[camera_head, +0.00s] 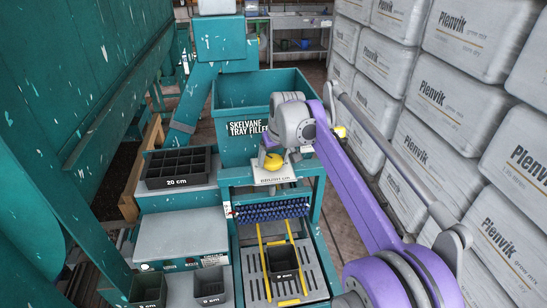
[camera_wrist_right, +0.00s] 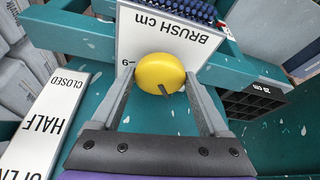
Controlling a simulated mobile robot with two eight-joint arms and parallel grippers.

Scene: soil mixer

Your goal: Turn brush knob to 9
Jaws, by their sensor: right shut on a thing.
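The brush knob is a round yellow knob (camera_head: 273,162) on the white plate marked BRUSH cm (camera_head: 268,178) at the front of the teal tray filler. In the right wrist view the knob (camera_wrist_right: 158,70) has a short dark pointer mark near its lower edge, and the plate (camera_wrist_right: 165,38) appears upside down with a 6 beside the knob. Other numbers are hidden. My right gripper (camera_wrist_right: 160,77) is shut on the knob, one finger on each side. From the head view this gripper (camera_head: 272,150) reaches it from above. My left gripper is not in view.
A blue-bristled brush roller (camera_head: 270,209) lies below the knob, above yellow rails holding a black pot (camera_head: 283,260). A black cell tray (camera_head: 178,167) stands left. Stacked white Plenvik bags (camera_head: 430,100) wall the right. A CLOSED/HALF label (camera_wrist_right: 42,125) shows beside the gripper.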

